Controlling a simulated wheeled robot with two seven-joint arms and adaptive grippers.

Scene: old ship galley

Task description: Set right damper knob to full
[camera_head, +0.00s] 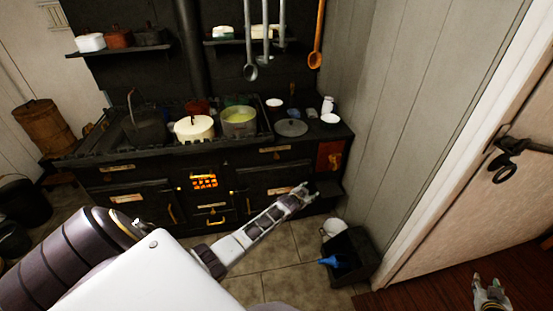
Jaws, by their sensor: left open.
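The black cast-iron stove (155,177) stands against the back wall, with a glowing orange grate at its middle. My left gripper (306,187) reaches across the floor to the lower right of the stove front. It is open, with its fingertips close to the dark stove face; I cannot tell whether they touch it. The right damper knob cannot be made out; that part of the stove is dark and partly behind the gripper. My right gripper (489,282) is at the bottom right corner, over the wooden floor, far from the stove. Its fingers are apart and empty.
A cream pot (194,128), a green-filled pot (239,122) and a grey lid (291,128) are on the stove top. Ladles hang above. A black bin (350,255) with a blue item stands right of my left gripper. A door (480,180) is at right.

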